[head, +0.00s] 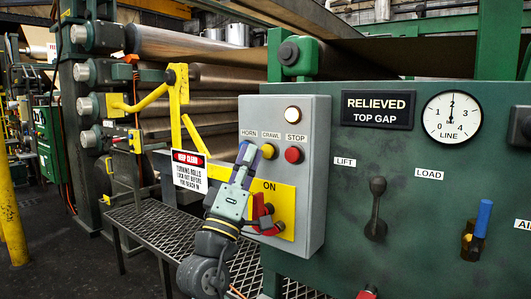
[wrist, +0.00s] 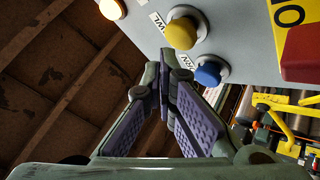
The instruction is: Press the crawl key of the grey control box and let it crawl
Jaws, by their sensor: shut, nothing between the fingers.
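The grey control box (head: 313,190) faces left on the green panel. Its yellow crawl key (head: 268,151) sits between the HORN label and the red stop key (head: 293,155). My gripper (head: 248,153) is shut and empty, with its purple-padded fingers pointing up just left of the crawl key. It covers the horn key in the head view. In the wrist view the crawl key (wrist: 181,34) and the blue horn key (wrist: 208,73) both show beyond the closed fingertips (wrist: 164,72). A gap shows there between the fingertips and the crawl key; its depth is unclear.
A yellow ON plate (head: 285,200) with a red switch handle (head: 262,214) is below the keys, close to my gripper. A white lamp (head: 292,115) glows above. Rolls (head: 190,47) and a yellow guard (head: 178,92) stand left, over a mesh platform (head: 160,228). The sign reads RELIEVED (head: 378,103).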

